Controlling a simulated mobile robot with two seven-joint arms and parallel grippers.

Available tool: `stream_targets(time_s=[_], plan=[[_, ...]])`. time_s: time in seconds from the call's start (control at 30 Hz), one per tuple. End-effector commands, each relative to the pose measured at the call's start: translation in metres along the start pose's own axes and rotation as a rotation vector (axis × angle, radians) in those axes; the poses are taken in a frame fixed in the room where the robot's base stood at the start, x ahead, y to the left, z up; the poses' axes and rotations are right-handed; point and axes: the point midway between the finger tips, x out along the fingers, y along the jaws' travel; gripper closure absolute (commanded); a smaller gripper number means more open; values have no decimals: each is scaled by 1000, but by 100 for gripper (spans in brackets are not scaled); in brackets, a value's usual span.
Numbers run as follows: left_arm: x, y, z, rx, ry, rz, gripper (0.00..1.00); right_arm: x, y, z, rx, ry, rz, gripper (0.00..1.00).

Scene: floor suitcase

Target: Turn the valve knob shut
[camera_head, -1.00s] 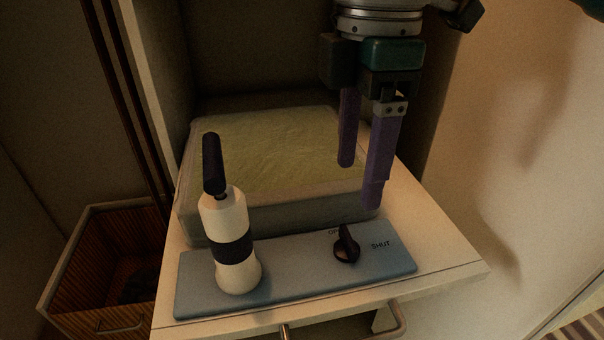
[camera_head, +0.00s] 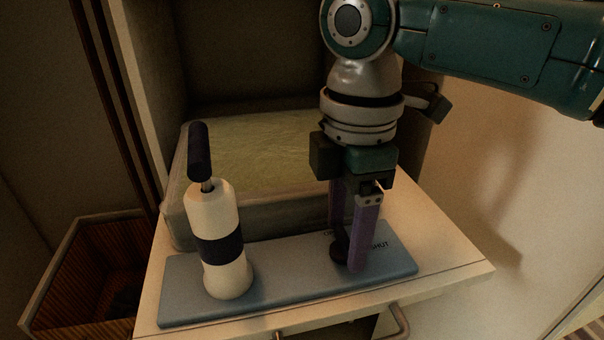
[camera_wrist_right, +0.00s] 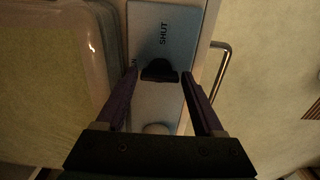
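The valve knob (camera_head: 338,245) is a small dark knob on a blue-grey panel (camera_head: 285,283), partly hidden by my right gripper in the head view. My right gripper (camera_head: 346,254) points down over it with its purple fingers on two sides of the knob. In the right wrist view the knob (camera_wrist_right: 160,71) sits between the fingertips, with narrow gaps showing, so the gripper looks open. The "SHUT" label (camera_wrist_right: 163,33) shows beyond the knob, and the "OPEN" label is mostly hidden by a finger. My left gripper is not in view.
A cream and black hand pump (camera_head: 222,240) stands on the panel's left part. A pale, soft-topped box (camera_head: 260,150) lies behind the panel. A metal handle (camera_head: 398,320) sticks out below the front edge. A wooden bin (camera_head: 85,270) is at the left.

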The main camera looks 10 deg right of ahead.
Motion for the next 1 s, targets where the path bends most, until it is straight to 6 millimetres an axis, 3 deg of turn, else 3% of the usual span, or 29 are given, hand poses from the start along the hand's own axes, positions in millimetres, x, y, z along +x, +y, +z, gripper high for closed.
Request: stream_targets(time_s=[0.07, 0.53, 0.77, 1.0], plan=[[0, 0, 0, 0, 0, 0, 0, 0, 0, 0, 0, 0, 0, 41], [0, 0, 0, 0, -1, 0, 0, 0, 0, 0, 0, 0, -1, 94], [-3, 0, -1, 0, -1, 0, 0, -2, 0, 0, 14, 1, -2, 96], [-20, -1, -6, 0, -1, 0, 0, -5, -1, -1, 113, 2, -4, 96]])
